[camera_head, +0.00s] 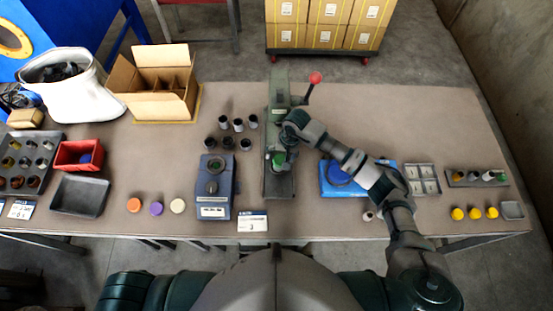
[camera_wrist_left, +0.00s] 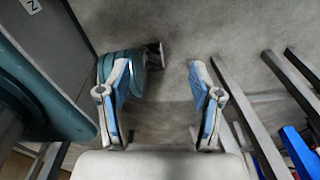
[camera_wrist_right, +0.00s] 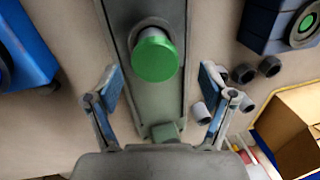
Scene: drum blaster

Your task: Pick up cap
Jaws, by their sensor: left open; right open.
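A round green cap (camera_wrist_right: 155,58) sits on top of a short cylinder on the bed of the grey-green press, between and beyond my right gripper's fingers in the right wrist view. In the head view the cap (camera_head: 279,158) is partly hidden by my right gripper (camera_head: 282,156), which hangs over the press (camera_head: 279,95). In the right wrist view the right gripper (camera_wrist_right: 162,88) is open and empty, its fingers apart from the cap. My left gripper (camera_wrist_left: 160,82) is open and empty above grey floor in the left wrist view, and it is not visible in the head view.
A blue-grey device (camera_head: 214,205) stands left of the press, with several dark cylinders behind it. Orange (camera_head: 134,205), purple (camera_head: 156,208) and cream (camera_head: 178,205) discs lie farther left. A blue box (camera_head: 332,182) is right of the press under my right arm.

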